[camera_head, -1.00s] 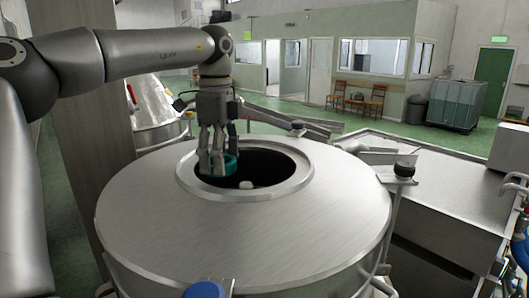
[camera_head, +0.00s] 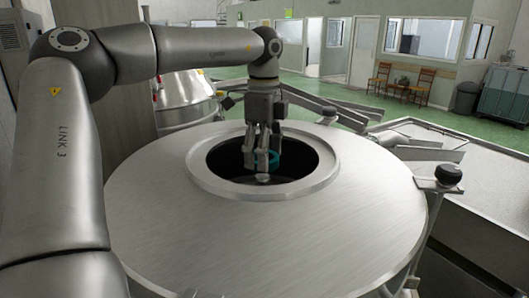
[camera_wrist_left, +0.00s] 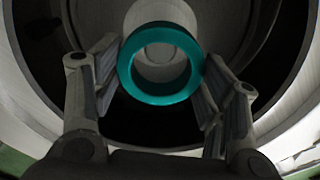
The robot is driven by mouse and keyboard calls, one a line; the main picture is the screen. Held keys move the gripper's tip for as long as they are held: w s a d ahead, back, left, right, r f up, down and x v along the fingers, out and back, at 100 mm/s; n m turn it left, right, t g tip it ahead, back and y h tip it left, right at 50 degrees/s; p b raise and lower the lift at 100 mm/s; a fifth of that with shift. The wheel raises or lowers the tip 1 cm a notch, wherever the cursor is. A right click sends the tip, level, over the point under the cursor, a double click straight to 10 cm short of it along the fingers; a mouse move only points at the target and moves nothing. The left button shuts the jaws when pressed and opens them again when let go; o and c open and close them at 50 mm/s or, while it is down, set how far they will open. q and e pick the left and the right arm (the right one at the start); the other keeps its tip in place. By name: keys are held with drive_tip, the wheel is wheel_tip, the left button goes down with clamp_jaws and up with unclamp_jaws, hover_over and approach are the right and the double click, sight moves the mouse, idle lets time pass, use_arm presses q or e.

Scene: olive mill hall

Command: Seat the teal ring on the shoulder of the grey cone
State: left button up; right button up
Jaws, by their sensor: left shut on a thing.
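My left gripper (camera_head: 264,163) is shut on the teal ring (camera_head: 268,156) and holds it at the round opening of the large steel vessel. In the left wrist view the teal ring (camera_wrist_left: 160,93) sits between the two finger pairs, its hole facing the camera. The pale tip of what looks like the grey cone (camera_head: 263,179) shows just below the ring in the opening. The ring appears above the tip, but the gap cannot be judged. The cone's shoulder is hidden in the dark interior. My right gripper is not in view.
The vessel's broad steel lid (camera_head: 265,235) with its raised collar (camera_head: 325,183) surrounds the opening closely. A black knob (camera_head: 448,174) stands at the right on a bracket. A steel trough (camera_head: 480,165) lies beyond it, and another steel vessel (camera_head: 187,95) stands behind left.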

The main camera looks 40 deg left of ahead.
sight(264, 176)
use_arm(q)
drive_tip(key=shift+s+f, duration=0.15)
drive_tip(key=shift+f, duration=0.15)
drive_tip(key=f, duration=0.3)
drive_tip(key=shift+w+f, duration=0.2)
drive_tip(key=shift+w, duration=0.05)
drive_tip(key=shift+s+f, duration=0.1)
drive_tip(key=shift+f, duration=1.8)
drive_tip(key=shift+f+b, duration=0.6)
drive_tip(key=shift+b, duration=0.05)
drive_tip(key=o, duration=1.2)
